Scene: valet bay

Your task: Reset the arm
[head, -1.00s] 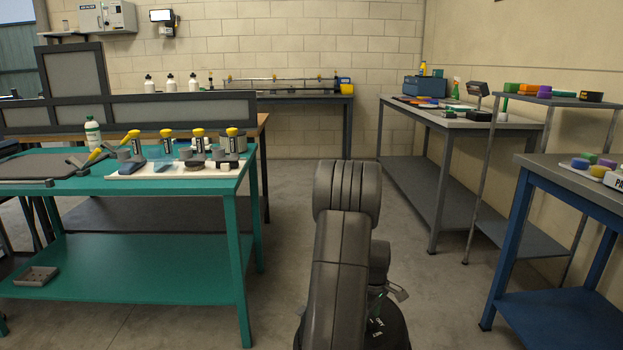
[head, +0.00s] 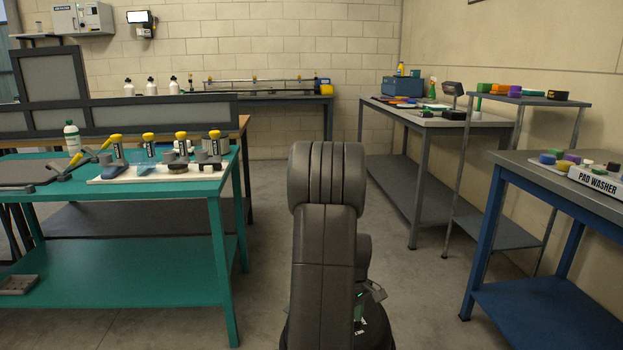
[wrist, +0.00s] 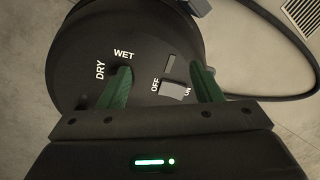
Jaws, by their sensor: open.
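My gripper (wrist: 160,85) shows in the wrist view with its two green fingers apart and nothing between them. Behind the fingers is a round black machine top (wrist: 190,45) marked DRY, WET, OFF and ON, with a grey rocker switch (wrist: 172,91). I cannot tell whether the fingers touch it. Part of the black machine (head: 375,325) shows low beside the arm.
A teal workbench (head: 120,220) with several yellow-handled tools stands at left. A grey table (head: 425,119) and a shelf stand at back right. Open floor (head: 270,200) lies between them.

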